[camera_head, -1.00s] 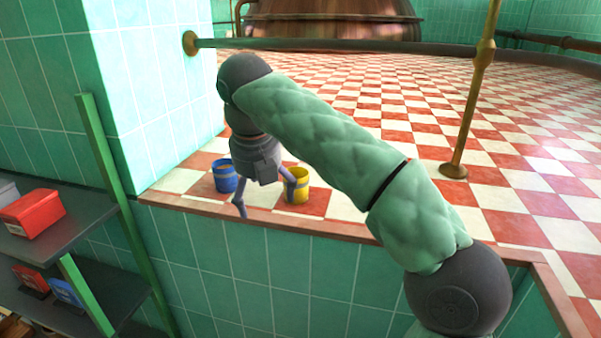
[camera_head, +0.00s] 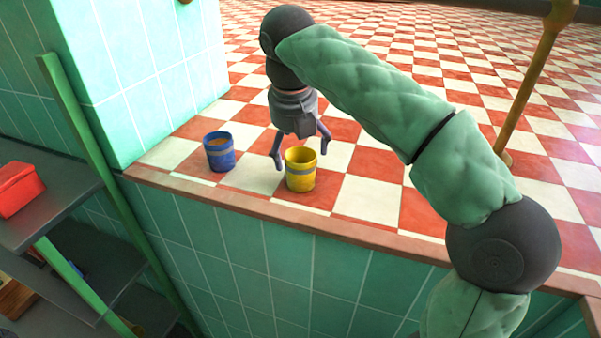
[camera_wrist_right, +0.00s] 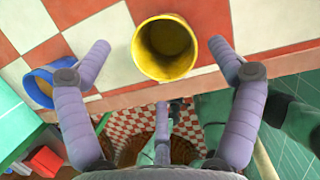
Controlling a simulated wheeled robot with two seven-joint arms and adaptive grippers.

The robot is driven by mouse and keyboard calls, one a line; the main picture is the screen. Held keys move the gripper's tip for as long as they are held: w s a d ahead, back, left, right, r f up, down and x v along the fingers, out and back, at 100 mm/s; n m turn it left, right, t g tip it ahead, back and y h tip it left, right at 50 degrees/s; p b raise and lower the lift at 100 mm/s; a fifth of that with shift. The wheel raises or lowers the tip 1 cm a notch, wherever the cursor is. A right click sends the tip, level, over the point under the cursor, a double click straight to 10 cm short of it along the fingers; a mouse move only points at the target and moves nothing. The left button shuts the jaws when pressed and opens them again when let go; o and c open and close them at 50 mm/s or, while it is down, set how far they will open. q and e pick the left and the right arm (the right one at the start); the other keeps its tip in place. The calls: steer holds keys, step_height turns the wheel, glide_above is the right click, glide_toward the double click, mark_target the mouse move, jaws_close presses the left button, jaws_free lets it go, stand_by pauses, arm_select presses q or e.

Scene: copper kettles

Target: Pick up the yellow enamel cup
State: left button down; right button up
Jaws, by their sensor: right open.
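The yellow enamel cup (camera_head: 300,172) stands upright on the checkered ledge, with a grey band around it. In the right wrist view the cup (camera_wrist_right: 165,48) shows from above, its open mouth between and just beyond my fingertips. My right gripper (camera_head: 300,158) is open and empty, pointing down at the cup, one finger to its left and the other near its far right rim. In the right wrist view the gripper (camera_wrist_right: 160,62) has its fingers spread wide on either side. I cannot tell whether a finger touches the cup. My left gripper is not in view.
The ledge's brown front edge (camera_head: 270,210) runs just before the cups. A tiled pillar (camera_head: 140,75) rises at left. Free floor lies right of the yellow cup.

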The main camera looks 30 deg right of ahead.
mark_target(301, 162)
steer(key=shift+w+d+f, duration=0.45)
steer(key=shift+d+f, duration=0.1)
steer(key=shift+f, duration=0.15)
steer(key=x, duration=0.3)
steer(key=shift+s+f, duration=0.35)
steer(key=shift+f, duration=0.1)
steer(key=shift+w+d+f, duration=0.2)
steer(key=shift+w+f, duration=0.1)
steer(key=shift+f, duration=0.2)
steer(key=shift+s+a, duration=0.1)
steer(key=c, duration=1.2)
